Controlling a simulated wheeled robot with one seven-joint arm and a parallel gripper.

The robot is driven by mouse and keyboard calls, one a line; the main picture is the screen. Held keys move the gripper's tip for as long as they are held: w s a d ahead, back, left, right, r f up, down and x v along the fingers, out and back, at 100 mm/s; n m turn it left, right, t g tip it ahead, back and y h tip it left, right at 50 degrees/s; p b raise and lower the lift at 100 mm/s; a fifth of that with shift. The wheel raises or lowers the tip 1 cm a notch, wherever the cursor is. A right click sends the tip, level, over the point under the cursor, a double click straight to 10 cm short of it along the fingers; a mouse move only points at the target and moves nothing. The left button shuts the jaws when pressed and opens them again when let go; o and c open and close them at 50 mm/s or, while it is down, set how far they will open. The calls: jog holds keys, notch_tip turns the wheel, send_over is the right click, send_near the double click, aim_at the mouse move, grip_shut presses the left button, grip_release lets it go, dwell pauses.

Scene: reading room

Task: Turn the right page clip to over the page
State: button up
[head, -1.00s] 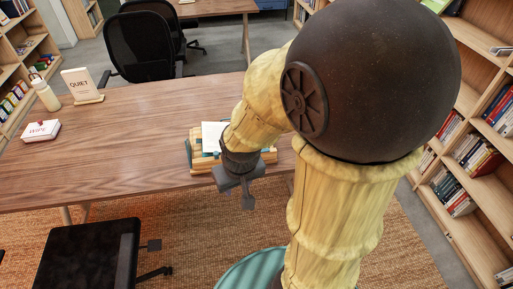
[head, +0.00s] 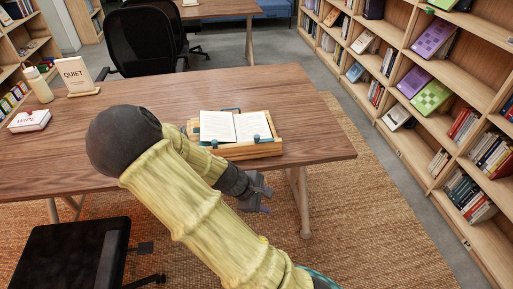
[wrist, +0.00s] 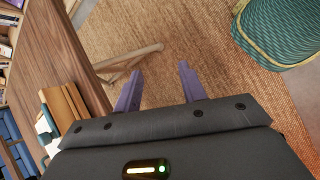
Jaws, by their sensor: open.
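An open book (head: 236,127) with white pages lies on a wooden book stand (head: 236,151) near the front right of the table. Two small dark blue-grey clips show at the book's lower edge, the left one (head: 214,143) and the right page clip (head: 257,138). Which way the right clip is turned is too small to tell. My gripper (head: 266,199) is open and empty, off the table's front edge, below and slightly right of the stand. In the wrist view its purple fingers (wrist: 160,88) are apart over the rug, with part of the stand (wrist: 66,104) at left.
The wooden table (head: 315,140) is clear right of the stand. A table leg (head: 299,203) stands near my gripper. A QUIET sign (head: 75,75), a bottle (head: 38,84) and a white box (head: 29,121) are at the table's left. A black chair (head: 80,255) is at front left; bookshelves (head: 430,150) stand right.

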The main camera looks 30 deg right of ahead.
jog(key=w+d+f+n+t+h+b, duration=0.1)
jog(key=w+d+f+n+h+b, duration=0.1)
jog(key=w+f+n+h+b, duration=0.1)
jog(key=n+t+h+b, duration=0.6)
jog(key=n+t+b, duration=0.25)
jog(key=n, duration=0.25)
send_near(255, 138)
jog(key=v, duration=0.7)
jog(key=shift+w+d+r+p, duration=0.1)
jog(key=shift+d+r+p, duration=0.15)
jog(key=shift+p, duration=0.1)
jog(key=shift+d+f, duration=0.1)
jog(key=shift+d, duration=0.05)
jog(key=b+x, duration=0.2)
jog(key=x, duration=1.5)
jog(key=shift+w+d+f+b, duration=0.1)
jog(key=shift+w+f+b, duration=0.1)
jog(key=shift+b, duration=0.15)
